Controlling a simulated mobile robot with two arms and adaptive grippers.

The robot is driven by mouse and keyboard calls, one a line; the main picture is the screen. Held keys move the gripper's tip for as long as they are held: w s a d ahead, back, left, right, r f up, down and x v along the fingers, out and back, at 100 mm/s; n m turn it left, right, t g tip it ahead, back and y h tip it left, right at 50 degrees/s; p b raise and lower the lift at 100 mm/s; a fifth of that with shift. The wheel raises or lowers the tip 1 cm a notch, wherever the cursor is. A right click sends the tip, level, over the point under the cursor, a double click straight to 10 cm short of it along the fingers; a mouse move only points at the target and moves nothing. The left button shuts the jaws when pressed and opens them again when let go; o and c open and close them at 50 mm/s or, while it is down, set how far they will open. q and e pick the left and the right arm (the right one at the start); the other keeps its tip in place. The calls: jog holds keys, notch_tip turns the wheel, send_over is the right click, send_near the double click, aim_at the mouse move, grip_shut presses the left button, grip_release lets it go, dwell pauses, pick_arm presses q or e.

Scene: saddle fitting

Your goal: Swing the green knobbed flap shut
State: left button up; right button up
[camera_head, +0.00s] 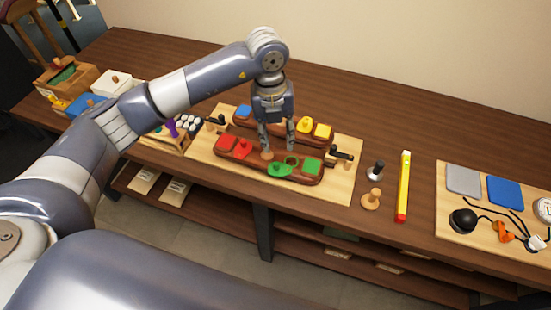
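The green knobbed flap (279,171) is on the front brown block (240,157), in the middle of the wooden board. A thin green ring (292,160) shows just right of the flap, and the flap does not cover it. A green square (312,165) is at the block's right end. My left gripper (278,149) points down above the front block, behind and slightly left of the flap. Its two fingers are spread apart, with no object visibly held. Whether a fingertip touches the block is hard to tell. My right gripper is not in view.
A red knobbed piece (242,148) and a red square are left on the same block. A second brown block with yellow pieces (304,124) stands behind. A black handle (341,154), wooden peg (371,199) and yellow stick (403,186) are to the right.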

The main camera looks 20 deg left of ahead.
aim_at(276, 163)
pick_arm(q)
jog(key=f+p, duration=0.1)
jog(key=f, duration=0.2)
jog(key=f+p, duration=0.1)
jog(key=f, duration=0.2)
jog(key=f+p, duration=0.1)
jog(key=f, duration=0.2)
jog(key=shift+w+a+f+p, duration=0.15)
jog(key=shift+a+f+p, duration=0.1)
jog(key=shift+f+p, duration=0.15)
jog(key=shift+f, duration=0.35)
grip_shut()
